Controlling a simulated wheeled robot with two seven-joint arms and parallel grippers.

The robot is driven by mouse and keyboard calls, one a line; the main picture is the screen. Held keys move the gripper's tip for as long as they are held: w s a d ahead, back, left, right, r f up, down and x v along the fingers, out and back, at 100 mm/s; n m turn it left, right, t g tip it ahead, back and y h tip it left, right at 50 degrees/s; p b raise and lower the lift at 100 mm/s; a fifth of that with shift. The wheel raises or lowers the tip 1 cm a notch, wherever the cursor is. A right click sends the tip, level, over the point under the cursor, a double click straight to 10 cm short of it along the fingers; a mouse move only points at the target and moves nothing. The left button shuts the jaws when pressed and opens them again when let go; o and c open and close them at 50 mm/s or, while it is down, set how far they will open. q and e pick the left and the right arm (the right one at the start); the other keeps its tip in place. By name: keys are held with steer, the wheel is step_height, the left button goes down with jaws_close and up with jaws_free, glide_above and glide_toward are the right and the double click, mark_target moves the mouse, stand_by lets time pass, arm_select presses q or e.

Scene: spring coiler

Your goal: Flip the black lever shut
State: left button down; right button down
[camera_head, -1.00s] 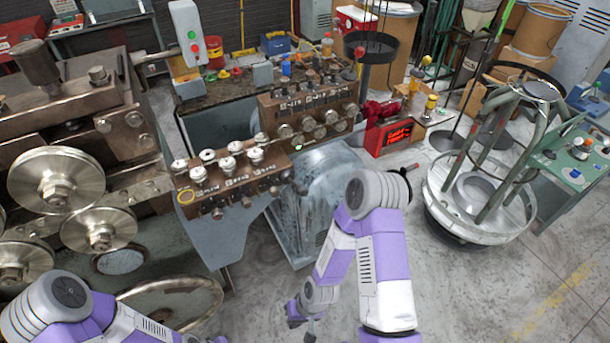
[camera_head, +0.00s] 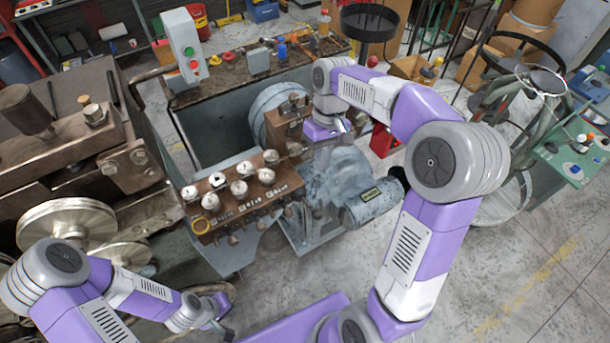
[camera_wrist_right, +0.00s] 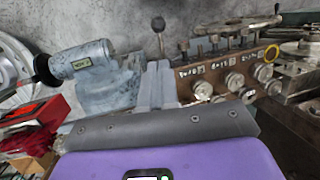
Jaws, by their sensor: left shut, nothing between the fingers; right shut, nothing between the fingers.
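In the right wrist view a lever with a dark ball knob (camera_wrist_right: 158,25) stands roughly upright just beyond my fingertips. It looks like the black lever; I cannot tell its exact position. In the head view I cannot make it out, as my right arm covers that part of the machine. My right gripper (camera_wrist_right: 157,80) is shut and empty, with its fingers pointing at the lever's lower part; I cannot tell whether they touch. My left gripper (camera_head: 222,325) is low at the lower left, apart from the machine.
A brown block with several knobs (camera_head: 240,188) sits left of my right gripper. A blue-grey motor (camera_head: 374,203) lies below it, and it also shows in the right wrist view (camera_wrist_right: 88,60). Large metal rollers (camera_head: 62,222) stand at left. The floor at lower right is clear.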

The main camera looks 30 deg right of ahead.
steer(key=s+r, duration=0.1)
steer(key=s, duration=0.1)
glide_toward(318, 211)
steer(key=x, duration=0.7)
steer(key=shift+b, duration=0.3)
